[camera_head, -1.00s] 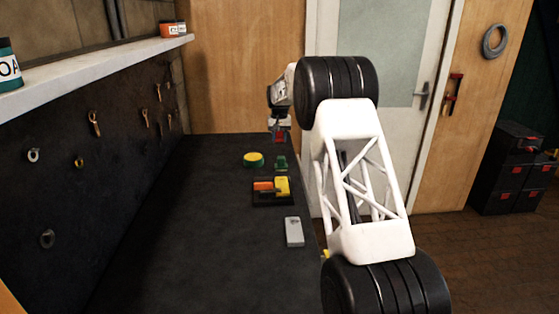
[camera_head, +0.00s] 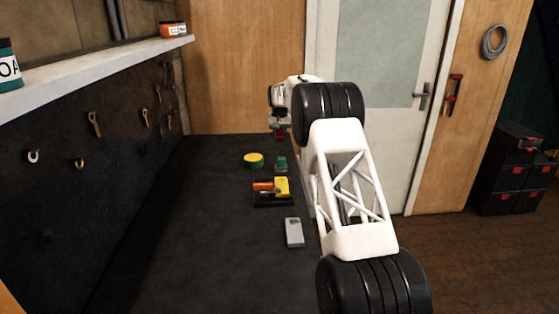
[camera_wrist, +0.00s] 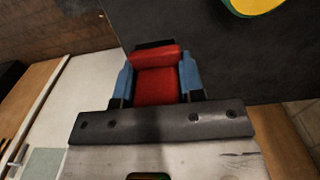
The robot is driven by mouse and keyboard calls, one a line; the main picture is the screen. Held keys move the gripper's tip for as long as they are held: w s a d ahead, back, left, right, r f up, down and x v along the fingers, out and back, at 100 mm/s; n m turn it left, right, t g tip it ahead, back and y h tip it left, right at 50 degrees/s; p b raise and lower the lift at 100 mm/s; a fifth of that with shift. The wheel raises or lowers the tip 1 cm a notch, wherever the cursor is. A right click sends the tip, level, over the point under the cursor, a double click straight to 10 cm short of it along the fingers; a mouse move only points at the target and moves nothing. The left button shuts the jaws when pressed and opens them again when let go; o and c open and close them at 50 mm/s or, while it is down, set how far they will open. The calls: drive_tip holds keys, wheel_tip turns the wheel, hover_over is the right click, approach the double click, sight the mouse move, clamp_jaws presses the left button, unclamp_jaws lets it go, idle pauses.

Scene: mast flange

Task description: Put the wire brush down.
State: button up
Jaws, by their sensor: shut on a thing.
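My gripper (camera_wrist: 157,78) is shut on a red thing with a black part behind it, which I take to be the wire brush (camera_wrist: 157,86). Its red body sits between the two blue fingertips in the wrist view, and no bristles show. In the head view my gripper (camera_head: 279,127) is small, at the far end of the dark bench (camera_head: 190,225), with a bit of red at its lower end. I cannot tell whether the brush touches the bench.
A green and yellow round tin (camera_head: 253,160) and a small green thing (camera_head: 281,163) stand near my gripper. A black tray (camera_head: 274,201) holds an orange and a yellow thing. A pale grey box (camera_head: 294,232) lies nearer. The bench's left part is clear beneath the hook wall.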

drive_tip(key=shift+f, duration=3.1)
drive_tip(key=shift+f, duration=0.15)
drive_tip(key=shift+f, duration=1.75)
drive_tip(key=shift+f, duration=0.1)
drive_tip(key=o, duration=1.1)
wheel_tip(320, 180, up, 12)
drive_tip(key=shift+r, duration=0.1)
